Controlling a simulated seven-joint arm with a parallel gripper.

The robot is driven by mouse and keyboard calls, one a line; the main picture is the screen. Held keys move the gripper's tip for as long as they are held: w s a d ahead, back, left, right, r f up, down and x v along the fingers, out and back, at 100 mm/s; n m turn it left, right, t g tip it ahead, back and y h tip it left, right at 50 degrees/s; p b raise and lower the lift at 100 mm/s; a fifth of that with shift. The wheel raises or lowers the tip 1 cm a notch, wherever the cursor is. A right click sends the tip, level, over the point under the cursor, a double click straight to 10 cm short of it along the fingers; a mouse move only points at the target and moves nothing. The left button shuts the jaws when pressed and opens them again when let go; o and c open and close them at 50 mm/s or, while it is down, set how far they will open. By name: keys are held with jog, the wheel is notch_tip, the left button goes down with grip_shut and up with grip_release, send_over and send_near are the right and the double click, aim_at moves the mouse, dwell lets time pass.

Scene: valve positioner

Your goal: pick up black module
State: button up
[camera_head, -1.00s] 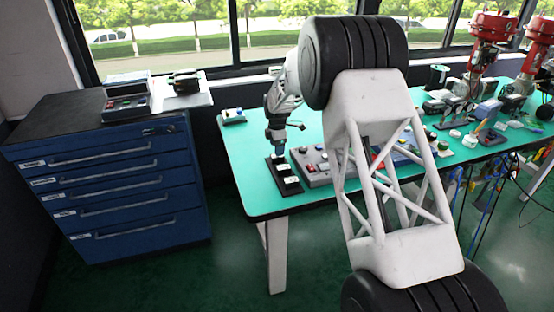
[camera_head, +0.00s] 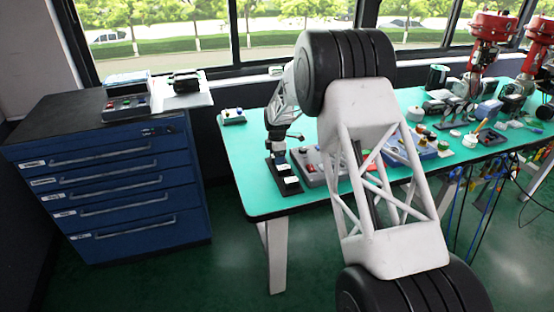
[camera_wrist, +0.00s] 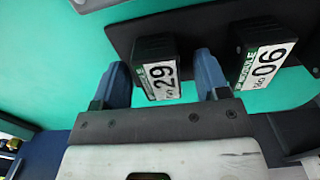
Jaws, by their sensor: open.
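In the wrist view, a black module (camera_wrist: 157,66) with a white label reading 29 stands on a dark base plate (camera_wrist: 120,38). A second black module (camera_wrist: 262,52), labelled 06, stands to its right. My gripper (camera_wrist: 162,72) is open, with one blue-grey finger on each side of module 29; gaps show between the fingers and its sides. In the head view, my gripper (camera_head: 277,155) is at the far end of the dark base plate (camera_head: 297,189) near the left side of the green table. The modules are small there and partly hidden by my gripper.
A grey box with coloured buttons (camera_head: 311,168) sits just right of the plate on the green table (camera_head: 242,165). A blue drawer cabinet (camera_head: 110,190) stands left of the table.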

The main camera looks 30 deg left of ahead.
jog(key=c, duration=1.1)
jog(key=shift+o, duration=0.2)
jog(key=shift+r, duration=5)
jog(key=w+d, duration=0.2)
jog(key=d, duration=0.2)
jog(key=w+d, duration=0.1)
jog(key=d, duration=0.4)
jog(key=w+d, duration=0.2)
jog(key=d, duration=0.3)
jog(key=shift+w+d+r, duration=0.1)
jog(key=shift+w+d, duration=0.1)
jog(key=shift+w, duration=0.1)
jog(key=w+d, duration=0.2)
jog(key=d, duration=1)
jog(key=shift+w+d, duration=0.35)
